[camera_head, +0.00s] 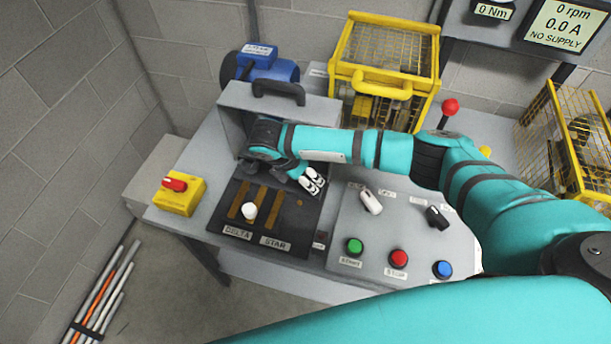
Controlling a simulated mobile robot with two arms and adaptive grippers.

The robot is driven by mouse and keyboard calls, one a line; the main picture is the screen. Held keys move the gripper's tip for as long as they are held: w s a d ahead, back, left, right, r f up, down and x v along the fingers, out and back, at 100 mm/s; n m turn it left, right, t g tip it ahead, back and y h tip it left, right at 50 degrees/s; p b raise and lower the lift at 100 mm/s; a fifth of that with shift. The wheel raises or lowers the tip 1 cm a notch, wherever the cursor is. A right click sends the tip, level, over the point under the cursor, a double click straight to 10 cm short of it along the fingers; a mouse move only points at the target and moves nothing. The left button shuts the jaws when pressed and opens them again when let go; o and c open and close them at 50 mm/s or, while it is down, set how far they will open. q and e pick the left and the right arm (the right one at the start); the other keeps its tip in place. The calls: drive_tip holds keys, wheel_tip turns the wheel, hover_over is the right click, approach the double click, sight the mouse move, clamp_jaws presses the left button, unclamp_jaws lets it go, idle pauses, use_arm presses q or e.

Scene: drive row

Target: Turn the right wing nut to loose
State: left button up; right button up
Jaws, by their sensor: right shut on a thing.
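My right gripper (312,182) has its pale fingers closed low over the right side of the black terminal board (234,196). It is shut on the right wing nut, which the fingers hide, so its angle cannot be told. The board has brass strips and the labels DELTA and STAR. A small white knob (250,211) stands on the board left of the gripper, apart from it. My left gripper is not in view.
A grey box cover (290,98) with a black handle stands open behind the board. A yellow switch box (180,192) is at left. The control panel (349,214) with knobs and buttons is at right. Yellow cages (386,44) stand behind.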

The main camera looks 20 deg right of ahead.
drive_tip(key=shift+r+n+t+p, duration=0.2)
drive_tip(key=shift+n+t+p, duration=0.2)
drive_tip(key=shift+n+p, duration=0.75)
drive_tip(key=shift+n+t+p, duration=0.3)
drive_tip(key=shift+n+p, duration=0.6)
drive_tip(key=shift+n, duration=0.05)
drive_tip(key=shift+f+n+t+y+p, duration=0.1)
drive_tip(key=shift+n+t+y+p, duration=0.2)
drive_tip(key=shift+n+y+p, duration=0.4)
drive_tip(key=o, duration=1.2)
drive_tip(key=shift+c, duration=0.2)
drive_tip(key=shift+f, duration=0.1)
